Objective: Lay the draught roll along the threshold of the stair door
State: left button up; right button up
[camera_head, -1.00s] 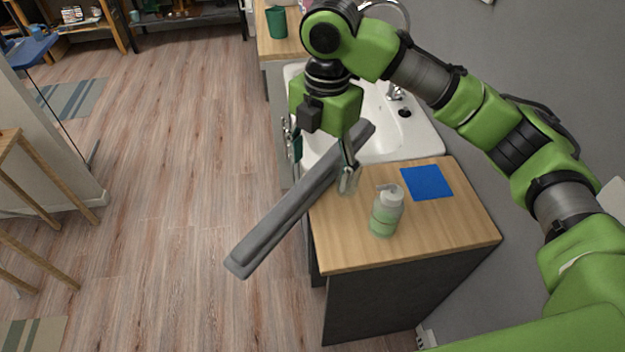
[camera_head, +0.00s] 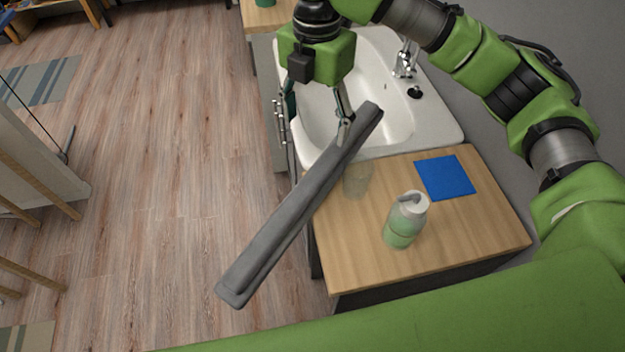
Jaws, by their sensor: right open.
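The draught roll is a long grey bar (camera_head: 285,220). It lies diagonally, its upper end over the white basin and its lower end out above the floor, past the counter's left edge. My right gripper (camera_head: 316,118) is open above the basin, with its fingers apart. Its right fingertip is close to the upper part of the roll; I cannot tell whether they touch. What bears the roll is not clear. My left gripper is out of view. No stair door or threshold shows.
The wooden floor (camera_head: 170,200) at left is mostly clear. Wooden legs (camera_head: 40,185) stand at far left.

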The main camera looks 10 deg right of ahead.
jog(key=b, duration=0.5)
send_over(315, 175)
notch_tip(315, 175, down, 5)
notch_tip(315, 175, down, 8)
jog(key=shift+w+f+p, duration=0.15)
jog(key=shift+f+p, duration=0.1)
jog(key=shift+p, duration=0.25)
jog(key=shift+s+f+p, duration=0.2)
jog(key=shift+f+p, duration=0.25)
jog(key=shift+f, duration=2.25)
jog(key=c, duration=1.5)
jog(key=shift+c, duration=0.7)
jog(key=shift+w+r, duration=0.1)
